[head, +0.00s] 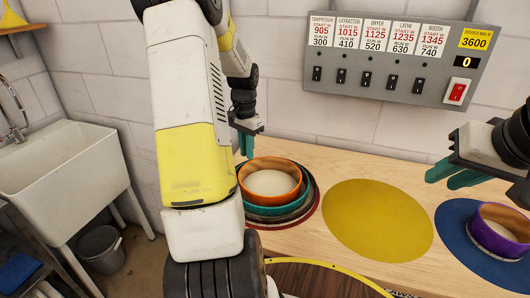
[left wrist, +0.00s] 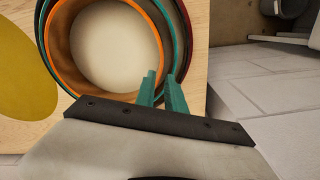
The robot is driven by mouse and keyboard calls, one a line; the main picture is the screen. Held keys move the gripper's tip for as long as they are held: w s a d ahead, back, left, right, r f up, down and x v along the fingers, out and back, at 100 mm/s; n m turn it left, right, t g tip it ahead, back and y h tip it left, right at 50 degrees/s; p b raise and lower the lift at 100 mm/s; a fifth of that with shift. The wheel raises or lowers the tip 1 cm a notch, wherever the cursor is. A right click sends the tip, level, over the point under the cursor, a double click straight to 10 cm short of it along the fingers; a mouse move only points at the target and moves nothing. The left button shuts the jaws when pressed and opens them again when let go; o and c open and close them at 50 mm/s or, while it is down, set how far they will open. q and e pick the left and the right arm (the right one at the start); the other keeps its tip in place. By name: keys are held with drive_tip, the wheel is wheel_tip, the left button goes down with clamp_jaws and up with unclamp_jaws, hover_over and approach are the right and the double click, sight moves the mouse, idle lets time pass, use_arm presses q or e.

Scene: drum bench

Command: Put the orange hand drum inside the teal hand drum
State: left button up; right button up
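The orange hand drum (head: 270,194), with a pale head, stands within the ring of the teal hand drum (head: 284,210); its rim rises above the teal one. Both also show in the left wrist view, the orange rim (left wrist: 160,45) inside the teal rim (left wrist: 182,50). I cannot tell whether the orange drum is fully seated. My left gripper (head: 246,150) points down at the far side of the drums, its teal fingers a little apart with nothing between them; they show in the left wrist view (left wrist: 162,80). My right gripper (head: 453,173) is open and empty at the right.
A dark drum (head: 300,214) surrounds the teal one on a red mat (head: 312,216). A yellow mat (head: 378,220) is bare. A purple drum (head: 500,232) sits on a blue mat (head: 462,240). A switch panel (head: 390,62) is on the wall; a sink (head: 65,170) stands left.

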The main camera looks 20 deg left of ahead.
use_arm(q)
wheel_tip(320, 180, up, 7)
drive_tip(key=s+d+r+n+t, duration=0.1)
drive_tip(key=s+d+r+t, duration=0.2)
drive_tip(key=s+d+r, duration=0.7)
drive_tip(key=s+d+r+n+t+h, duration=0.2)
drive_tip(key=s+d+t, duration=0.1)
drive_tip(key=s+d, duration=0.6)
drive_tip(key=shift+s+d, duration=0.25)
drive_tip(key=shift+s, duration=0.55)
